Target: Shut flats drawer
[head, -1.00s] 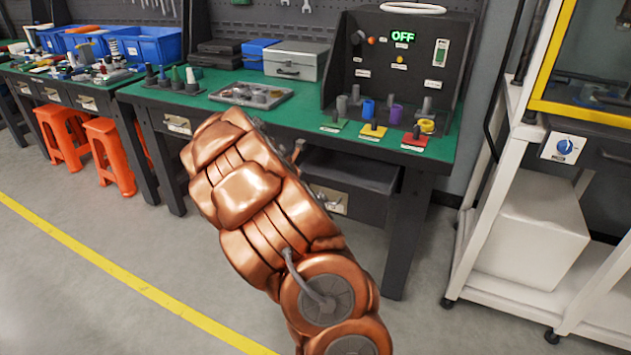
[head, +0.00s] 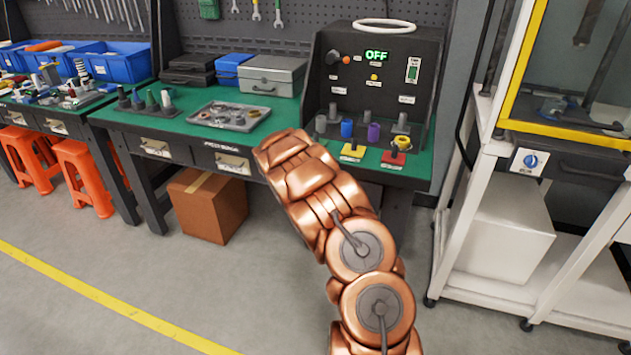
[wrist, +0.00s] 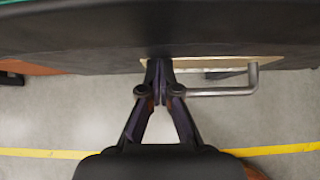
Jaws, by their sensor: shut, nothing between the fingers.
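In the wrist view a dark drawer front (wrist: 110,50) runs across the top, with a pale label plate (wrist: 210,64) and a grey bar handle (wrist: 225,91) to the right. My gripper (wrist: 160,70) is shut and empty. In the head view my copper arm covers the gripper and the bench front under the test panel. No drawer shows sticking out beside the arm. Two drawers further left, the left one (head: 155,147) and its neighbour (head: 222,160), look flush; their labels are unreadable.
The green bench top (head: 290,122) holds a parts tray (head: 229,116) and a test panel (head: 372,85) reading OFF. A cardboard box (head: 208,205) stands below. Orange stools (head: 85,180) are left, a white wheeled frame (head: 480,200) right. The front floor is clear.

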